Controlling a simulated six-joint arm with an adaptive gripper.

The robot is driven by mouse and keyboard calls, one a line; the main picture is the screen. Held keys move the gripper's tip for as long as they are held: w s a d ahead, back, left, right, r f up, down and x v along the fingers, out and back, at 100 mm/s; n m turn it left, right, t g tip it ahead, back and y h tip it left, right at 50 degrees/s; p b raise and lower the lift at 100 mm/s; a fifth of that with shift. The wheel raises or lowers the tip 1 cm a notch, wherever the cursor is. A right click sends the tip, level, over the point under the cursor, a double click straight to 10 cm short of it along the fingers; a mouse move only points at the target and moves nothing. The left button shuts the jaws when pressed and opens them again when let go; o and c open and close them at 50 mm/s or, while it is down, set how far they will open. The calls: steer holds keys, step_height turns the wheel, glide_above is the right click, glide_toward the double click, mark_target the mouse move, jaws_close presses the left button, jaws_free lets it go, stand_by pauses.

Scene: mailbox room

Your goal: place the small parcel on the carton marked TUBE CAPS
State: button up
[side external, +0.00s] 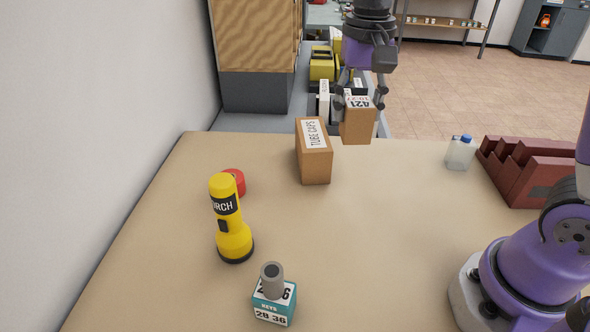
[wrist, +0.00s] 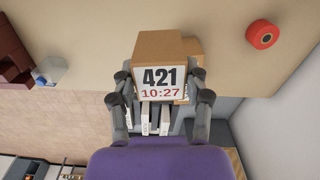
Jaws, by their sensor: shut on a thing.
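The small parcel (side external: 357,126) is a brown box with a white label reading 421. My gripper (side external: 361,103) is shut on it and holds it up near the far edge of the table. In the wrist view the parcel (wrist: 158,48) sits between the fingers of my gripper (wrist: 160,92), label facing the camera. The carton marked TUBE CAPS (side external: 316,167) stands upright on the table, just left of the parcel in the side view. In the wrist view the carton (wrist: 193,47) is mostly hidden behind the parcel.
A clear bottle (side external: 460,153) and a dark red stepped block (side external: 525,165) are at the right. The table's middle is clear.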

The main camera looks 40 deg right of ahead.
steer(key=w+a+r+m, duration=0.1)
steer(key=w+a+r, duration=0.25)
steer(key=a, duration=0.25)
glide_above(328, 141)
steer(key=shift+a+f, duration=0.1)
steer(key=shift+f, duration=4.95)
steer(key=shift+f, duration=0.1)
steer(key=o, duration=1.2)
